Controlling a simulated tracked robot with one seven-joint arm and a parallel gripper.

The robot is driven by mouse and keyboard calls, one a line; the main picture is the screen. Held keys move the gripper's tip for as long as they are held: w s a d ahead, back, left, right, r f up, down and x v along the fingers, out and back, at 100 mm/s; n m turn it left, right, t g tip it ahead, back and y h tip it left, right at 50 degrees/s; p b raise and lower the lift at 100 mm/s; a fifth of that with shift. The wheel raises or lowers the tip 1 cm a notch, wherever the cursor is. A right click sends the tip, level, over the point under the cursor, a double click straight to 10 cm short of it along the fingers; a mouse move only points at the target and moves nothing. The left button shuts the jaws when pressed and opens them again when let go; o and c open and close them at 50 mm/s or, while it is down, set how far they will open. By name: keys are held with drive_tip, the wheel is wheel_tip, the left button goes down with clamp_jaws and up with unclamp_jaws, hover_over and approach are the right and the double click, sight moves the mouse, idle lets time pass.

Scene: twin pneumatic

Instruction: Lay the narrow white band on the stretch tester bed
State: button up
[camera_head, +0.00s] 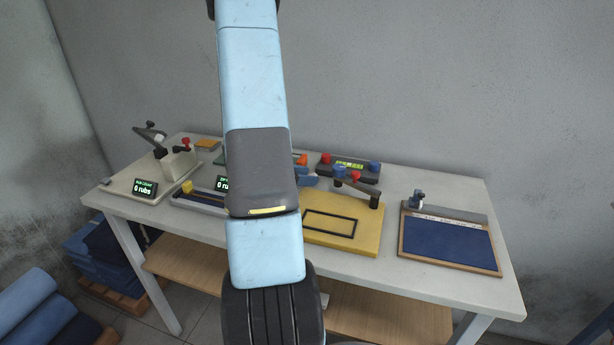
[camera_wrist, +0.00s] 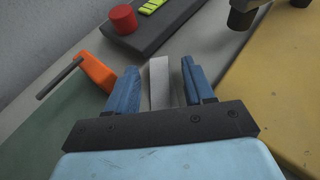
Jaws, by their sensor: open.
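The narrow white band (camera_wrist: 158,90) shows in the wrist view, lying between my gripper's two blue fingers with a gap on each side. My gripper (camera_wrist: 159,67) is open around it; I cannot tell how far above the table the fingers are. In the head view the gripper (camera_head: 309,177) is partly hidden behind my arm, and I cannot make out the band there. A dark block with a red knob, a blue knob and a green display (camera_head: 349,165), likely the stretch tester, stands at the back. It also shows just ahead of the fingertips in the wrist view (camera_wrist: 165,28).
A yellow board (camera_head: 318,238) with a black rectangular frame and a lever lies right of my arm. An orange part with a dark rod (camera_wrist: 97,72) is close left of the fingers. A blue-topped tray (camera_head: 448,243) is at right; rub-counter devices (camera_head: 146,188) stand at left.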

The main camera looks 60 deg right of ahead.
drive_tip(key=v, duration=1.1)
drive_tip(key=shift+w+a+r, duration=0.1)
drive_tip(key=shift+w+a, duration=0.05)
drive_tip(key=shift+a, duration=0.05)
